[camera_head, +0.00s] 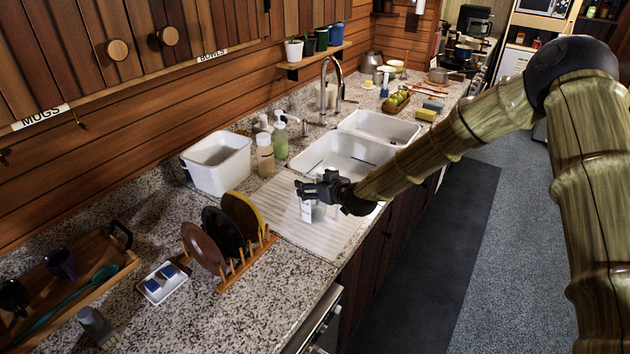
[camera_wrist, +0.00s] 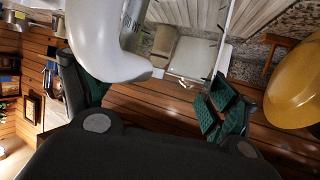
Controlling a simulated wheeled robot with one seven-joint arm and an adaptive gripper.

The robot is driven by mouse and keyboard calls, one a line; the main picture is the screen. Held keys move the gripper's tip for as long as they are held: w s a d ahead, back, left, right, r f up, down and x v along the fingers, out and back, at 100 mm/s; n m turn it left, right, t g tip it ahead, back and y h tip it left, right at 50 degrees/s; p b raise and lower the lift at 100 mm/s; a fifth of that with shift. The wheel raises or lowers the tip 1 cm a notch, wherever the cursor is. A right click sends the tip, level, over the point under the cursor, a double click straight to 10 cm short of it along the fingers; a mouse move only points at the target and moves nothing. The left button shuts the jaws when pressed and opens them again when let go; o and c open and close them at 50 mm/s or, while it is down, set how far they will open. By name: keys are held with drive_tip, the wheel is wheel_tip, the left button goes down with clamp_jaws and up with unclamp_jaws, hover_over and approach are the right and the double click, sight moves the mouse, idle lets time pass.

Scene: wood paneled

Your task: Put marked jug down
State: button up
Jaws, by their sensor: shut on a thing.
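The marked jug (camera_head: 307,211) is a pale, partly see-through vessel just under my gripper (camera_head: 312,190), over the ribbed white drainboard. In the wrist view a large smooth white curved part, seemingly the jug's handle (camera_wrist: 105,45), reaches between the green-padded fingers of my gripper (camera_wrist: 155,98). A clear wall with short dark marks shows beyond it. My gripper is shut on the jug. The gripper hides much of the jug in the head view. I cannot tell whether its base touches the drainboard.
The drainboard (camera_head: 325,238) adjoins a white double sink (camera_head: 348,160). A plate rack (camera_head: 245,262) with several plates stands near left. A white tub (camera_head: 217,163), a soap bottle (camera_head: 280,140) and another bottle (camera_head: 265,155) stand behind. The drainboard's front strip is clear.

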drive_tip(key=shift+f, duration=0.15)
drive_tip(key=o, duration=1.5)
drive_tip(key=b+v, duration=0.4)
drive_tip(key=v, duration=0.8)
drive_tip(key=shift+a, duration=0.1)
drive_tip(key=shift+s, duration=0.1)
